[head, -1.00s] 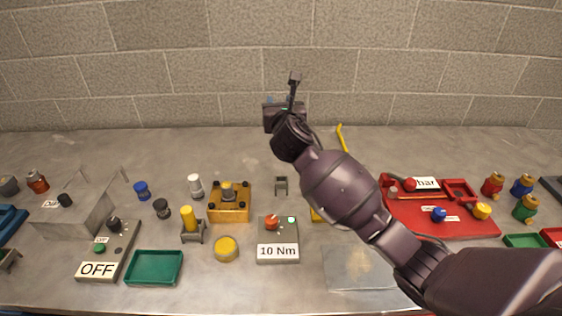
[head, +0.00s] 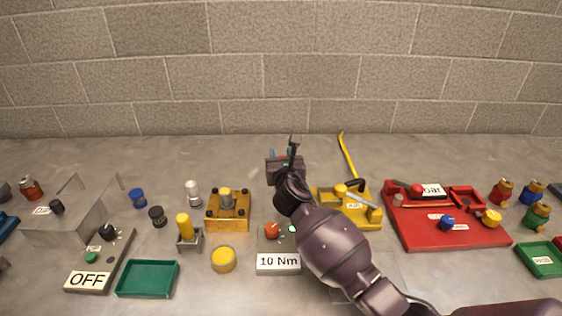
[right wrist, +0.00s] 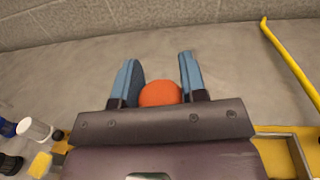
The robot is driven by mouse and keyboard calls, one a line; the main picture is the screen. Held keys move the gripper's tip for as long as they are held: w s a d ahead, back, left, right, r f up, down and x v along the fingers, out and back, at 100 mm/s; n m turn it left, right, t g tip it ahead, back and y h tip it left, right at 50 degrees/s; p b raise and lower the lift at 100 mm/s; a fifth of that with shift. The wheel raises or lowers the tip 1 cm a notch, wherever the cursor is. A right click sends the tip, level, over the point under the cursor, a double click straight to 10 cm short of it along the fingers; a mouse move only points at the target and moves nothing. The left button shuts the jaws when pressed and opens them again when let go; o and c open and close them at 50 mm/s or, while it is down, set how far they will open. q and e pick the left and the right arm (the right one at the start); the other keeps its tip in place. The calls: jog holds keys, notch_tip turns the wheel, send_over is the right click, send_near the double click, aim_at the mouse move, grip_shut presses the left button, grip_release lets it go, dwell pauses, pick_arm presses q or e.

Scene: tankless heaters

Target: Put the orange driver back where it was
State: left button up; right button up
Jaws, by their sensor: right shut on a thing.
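My right gripper (head: 282,157) stands over the middle of the bench, behind the 10 Nm box (head: 278,262). In the right wrist view its two blue fingers (right wrist: 159,75) are shut on the orange driver (right wrist: 160,93). Only the driver's rounded orange top shows there; its shaft is hidden. In the head view the driver is hidden behind my gripper and wrist. The small grey stand behind the 10 Nm box is also hidden there now. Whether the driver touches the stand I cannot tell. My left gripper is not in view.
A yellow driver (head: 184,226) stands in a grey stand to the left, beside a yellow block fixture (head: 228,211). A yellow plate with a clamp (head: 362,214) is close to the right of my wrist. A red board (head: 440,235) lies farther right.

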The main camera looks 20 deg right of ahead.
jog(key=shift+f, duration=0.5)
jog(key=shift+r, duration=0.1)
jog(key=o, duration=0.5)
jog(key=shift+f, duration=0.25)
jog(key=o, duration=0.4)
